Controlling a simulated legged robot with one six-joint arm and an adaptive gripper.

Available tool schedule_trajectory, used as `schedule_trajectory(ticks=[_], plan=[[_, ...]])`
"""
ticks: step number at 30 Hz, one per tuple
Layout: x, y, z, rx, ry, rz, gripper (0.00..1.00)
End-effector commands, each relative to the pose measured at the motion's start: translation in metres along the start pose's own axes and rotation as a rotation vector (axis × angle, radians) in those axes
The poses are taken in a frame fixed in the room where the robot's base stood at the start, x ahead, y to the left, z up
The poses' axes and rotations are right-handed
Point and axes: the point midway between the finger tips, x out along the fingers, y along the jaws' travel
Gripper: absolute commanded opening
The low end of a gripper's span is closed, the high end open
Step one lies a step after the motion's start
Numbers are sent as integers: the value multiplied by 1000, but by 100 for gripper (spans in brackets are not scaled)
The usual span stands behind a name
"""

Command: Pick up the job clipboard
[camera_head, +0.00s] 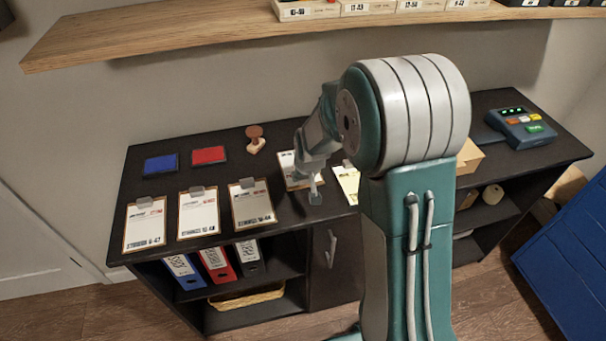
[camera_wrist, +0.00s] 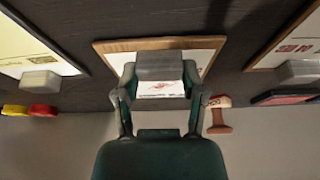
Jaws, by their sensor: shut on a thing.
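The job clipboard (camera_head: 288,168), a brown board with a white sheet, is partly hidden behind my gripper (camera_head: 314,190) in the head view. In the wrist view the clipboard (camera_wrist: 105,45) lies straight ahead, with the fingers of my gripper (camera_wrist: 160,85) shut on its grey clip end. A strip of white paper with red print shows between the fingers. I cannot tell whether the board is clear of the counter. My arm hides part of the counter to its right.
A stamp (camera_head: 255,139), a red pad (camera_head: 208,155) and a blue pad (camera_head: 160,164) are behind. A card terminal (camera_head: 521,128) stands far right. A wooden shelf (camera_head: 180,30) overhangs the back.

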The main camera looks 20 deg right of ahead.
Motion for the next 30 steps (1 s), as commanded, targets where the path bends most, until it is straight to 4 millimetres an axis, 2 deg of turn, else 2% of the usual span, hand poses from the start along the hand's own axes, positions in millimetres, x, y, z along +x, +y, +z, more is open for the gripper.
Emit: schedule_trajectory(ticks=[6,11,16,21,30], plan=[[-30,0,-11,0,7,0,0],[-64,3,0,1,9,0,0],[-104,5,13,1,9,0,0],[-131,9,42,1,7,1,0],[-163,13,74,0,6,0,0]])
